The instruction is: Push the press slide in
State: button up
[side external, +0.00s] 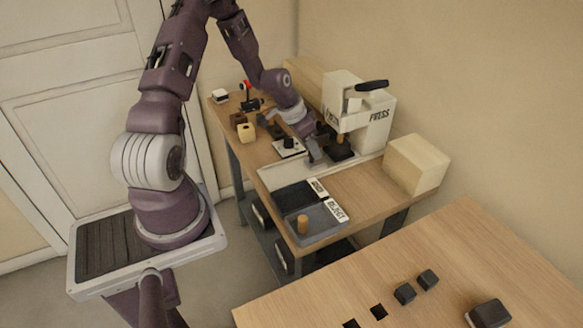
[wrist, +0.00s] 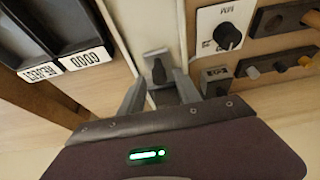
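The cream press (side external: 375,120) stands against the wall at the back of the bench. A dark plate (side external: 340,153) with a brown peg (side external: 341,138) on it sits under the press head. My gripper (side external: 312,156) is low over the pale strip in front of the press, left of the dark plate. In the wrist view my gripper (wrist: 160,85) has its two fingers apart. A small grey plate with a dark knob (wrist: 158,72) shows between and beyond the fingertips. I cannot tell whether the fingers touch the slide, which is partly hidden by the gripper.
The GOOD tray (wrist: 72,18) and REJECT tray (wrist: 22,45) lie left of the fingers in the wrist view. A dial (wrist: 227,37) and a control strip (wrist: 290,64) are on the right. A pale wooden block (side external: 415,165) stands right of the press.

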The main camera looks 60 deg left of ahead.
jog(key=v, duration=0.6)
jog(key=shift+r, duration=0.3)
jog(key=shift+s, duration=0.15)
jog(key=s+d+r+y, duration=0.1)
jog(key=s+d+r, duration=0.2)
jog(key=d+r, duration=0.45)
jog(key=s+d+r+y, duration=0.1)
jog(key=s+d+r, duration=0.3)
jog(key=d+r, duration=0.4)
jog(key=s+d+r+h, duration=0.1)
jog(key=s+d+r, duration=0.2)
jog(key=s, duration=0.4)
jog(key=s+d+r+h, duration=0.1)
jog(key=s+d+r, duration=0.2)
jog(key=s+d, duration=0.2)
jog(key=shift+s+t, duration=0.4)
jog(key=shift+s, duration=0.85)
